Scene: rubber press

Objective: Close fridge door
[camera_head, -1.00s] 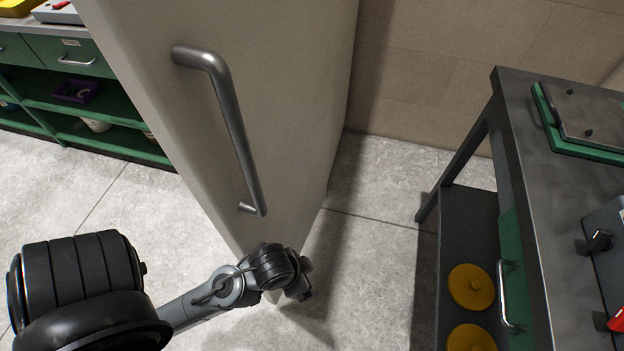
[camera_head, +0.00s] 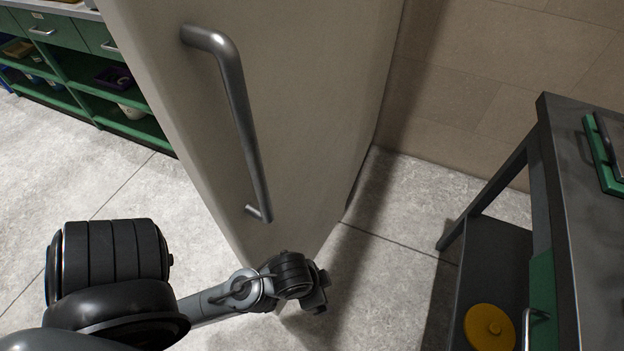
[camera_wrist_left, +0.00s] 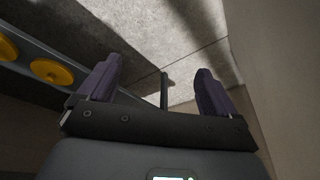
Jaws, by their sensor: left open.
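The beige fridge door (camera_head: 290,130) fills the upper middle of the head view, with a long grey bar handle (camera_head: 238,120) on its face. My left arm reaches in from the lower left, its wrist in front of the door's lower edge. Whether it touches the door is not clear. The fingers are not clear in the head view. In the left wrist view my left gripper (camera_wrist_left: 157,88) is open, with two purple fingertips apart and floor between them. A pale surface, likely the door (camera_wrist_left: 280,50), runs close along the right side there. My right gripper is not in view.
A dark metal cart (camera_head: 590,230) with a yellow disc (camera_head: 489,327) on its lower shelf stands at right. Green shelving (camera_head: 80,85) stands at back left. Grey floor (camera_head: 400,230) is clear between door and cart.

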